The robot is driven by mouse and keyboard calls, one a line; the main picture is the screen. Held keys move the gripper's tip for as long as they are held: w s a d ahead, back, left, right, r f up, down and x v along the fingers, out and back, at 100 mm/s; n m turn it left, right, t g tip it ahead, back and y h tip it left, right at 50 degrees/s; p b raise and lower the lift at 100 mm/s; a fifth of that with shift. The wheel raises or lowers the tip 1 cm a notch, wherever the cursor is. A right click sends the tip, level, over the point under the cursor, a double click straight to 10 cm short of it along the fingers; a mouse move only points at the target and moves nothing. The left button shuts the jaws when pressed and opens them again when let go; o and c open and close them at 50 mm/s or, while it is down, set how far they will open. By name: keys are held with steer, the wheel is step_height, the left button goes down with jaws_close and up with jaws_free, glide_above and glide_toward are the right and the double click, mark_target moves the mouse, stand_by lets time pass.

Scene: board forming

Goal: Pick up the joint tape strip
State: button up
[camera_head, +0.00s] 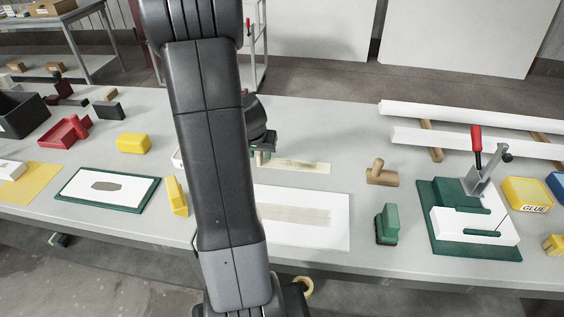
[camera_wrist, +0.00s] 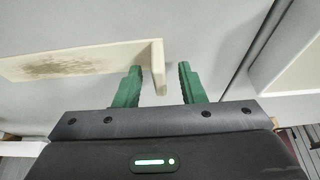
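The joint tape strip (camera_head: 303,166) is a pale cream strip with a brownish patch. It lies on the grey table behind the white board, partly hidden by my arm in the head view. In the wrist view the strip (camera_wrist: 110,58) runs in from the left and ends in an upright tab (camera_wrist: 157,68). My gripper (camera_wrist: 160,70) is open. Its two green fingers stand on either side of the tab, with clear gaps seen. In the head view my gripper (camera_head: 261,154) is mostly hidden behind my arm, at the strip's left end.
A white board (camera_head: 325,232) with a beige band lies in front of the strip. A wooden tool (camera_head: 381,173) and a green block (camera_head: 386,224) stand to the right, before a green clamp fixture (camera_head: 440,245). A yellow wedge (camera_head: 176,196) stands left of my arm.

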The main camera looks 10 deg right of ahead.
jaws_close()
